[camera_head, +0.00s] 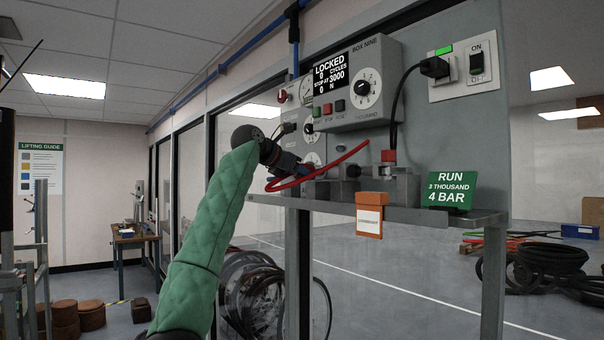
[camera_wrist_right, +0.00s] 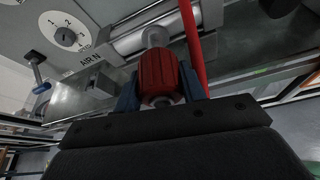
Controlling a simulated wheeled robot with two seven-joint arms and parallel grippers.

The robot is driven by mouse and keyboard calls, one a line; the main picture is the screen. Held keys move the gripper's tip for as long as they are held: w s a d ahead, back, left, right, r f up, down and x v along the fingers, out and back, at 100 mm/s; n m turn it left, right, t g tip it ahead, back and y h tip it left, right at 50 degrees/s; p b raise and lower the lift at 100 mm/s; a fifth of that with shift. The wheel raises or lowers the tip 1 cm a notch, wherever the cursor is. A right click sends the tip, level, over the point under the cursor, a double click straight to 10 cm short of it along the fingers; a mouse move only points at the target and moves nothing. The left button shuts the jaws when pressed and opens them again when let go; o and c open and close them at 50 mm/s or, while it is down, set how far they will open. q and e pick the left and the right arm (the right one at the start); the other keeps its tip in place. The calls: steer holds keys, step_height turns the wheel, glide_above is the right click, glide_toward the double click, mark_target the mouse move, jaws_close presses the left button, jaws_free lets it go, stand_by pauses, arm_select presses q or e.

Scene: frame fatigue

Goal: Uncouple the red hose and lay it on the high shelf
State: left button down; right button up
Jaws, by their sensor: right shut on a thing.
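The red hose (camera_head: 322,168) curves in front of the panel beside my right gripper (camera_head: 304,171). It also shows as a red tube (camera_wrist_right: 192,42) in the right wrist view. My right gripper, at the end of the green-sleeved arm, is shut on a ribbed red collar (camera_wrist_right: 158,73), with its blue fingers (camera_wrist_right: 160,92) on either side. A pale round fitting lies just beyond the collar, near the "AIR IN" label. I cannot tell whether the collar is still joined to it. I cannot make out which surface is the high shelf. My left gripper is not in view.
A grey control box (camera_head: 352,84) reading "LOCKED" is on the panel above a metal ledge (camera_head: 440,214). A red-topped fitting (camera_head: 388,156), an orange tag (camera_head: 369,221) and a green sign (camera_head: 450,192) are close by. Black hose coils (camera_head: 545,270) lie on the floor at right.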

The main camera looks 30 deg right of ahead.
steer(key=a, duration=0.4)
steer(key=shift+s, duration=0.15)
stand_by(0.4)
steer(key=shift+f, duration=0.1)
